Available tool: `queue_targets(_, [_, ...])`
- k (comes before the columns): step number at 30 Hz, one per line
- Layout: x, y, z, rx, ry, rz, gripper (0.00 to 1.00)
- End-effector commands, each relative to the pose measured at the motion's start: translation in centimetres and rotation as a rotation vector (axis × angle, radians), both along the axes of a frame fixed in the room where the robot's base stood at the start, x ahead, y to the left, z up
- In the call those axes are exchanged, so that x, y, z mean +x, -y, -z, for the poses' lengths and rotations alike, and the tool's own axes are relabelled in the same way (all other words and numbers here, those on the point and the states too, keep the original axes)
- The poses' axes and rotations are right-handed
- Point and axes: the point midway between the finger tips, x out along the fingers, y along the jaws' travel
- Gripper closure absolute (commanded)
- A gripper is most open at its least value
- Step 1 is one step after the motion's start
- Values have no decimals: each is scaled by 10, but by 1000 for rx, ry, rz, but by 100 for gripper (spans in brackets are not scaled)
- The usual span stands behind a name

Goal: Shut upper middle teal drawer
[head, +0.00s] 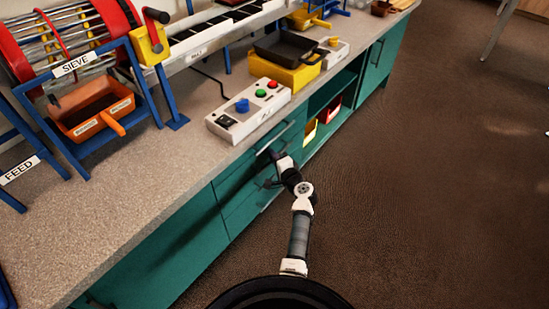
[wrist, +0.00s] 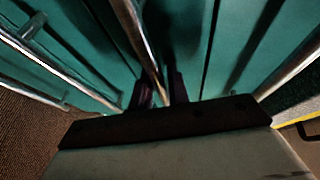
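The teal drawers (head: 236,187) are in the middle of the cabinet front under the counter. The upper drawer's silver bar handle (head: 276,137) shows just above my gripper (head: 272,170) in the head view. My arm reaches up to the drawer fronts from the front. In the wrist view, the two dark fingers of my gripper (wrist: 159,92) are close to the teal fronts, with a silver bar handle (wrist: 140,35) running between them. I cannot tell whether they press on the bar. How far any drawer stands out is unclear.
A white control box (head: 248,110) with buttons sits on the counter (head: 150,185) above the drawers. To the right is an open shelf with bins (head: 310,131). Another bar handle (wrist: 290,68) is at the right in the wrist view.

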Motion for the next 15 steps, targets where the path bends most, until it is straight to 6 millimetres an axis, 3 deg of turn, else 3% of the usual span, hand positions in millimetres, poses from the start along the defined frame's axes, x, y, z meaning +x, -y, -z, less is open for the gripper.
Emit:
queue_targets(8, [-14, 7, -5, 0, 3, -2, 80])
queue_targets(15, [-60, 35, -13, 1, 0, 1, 80])
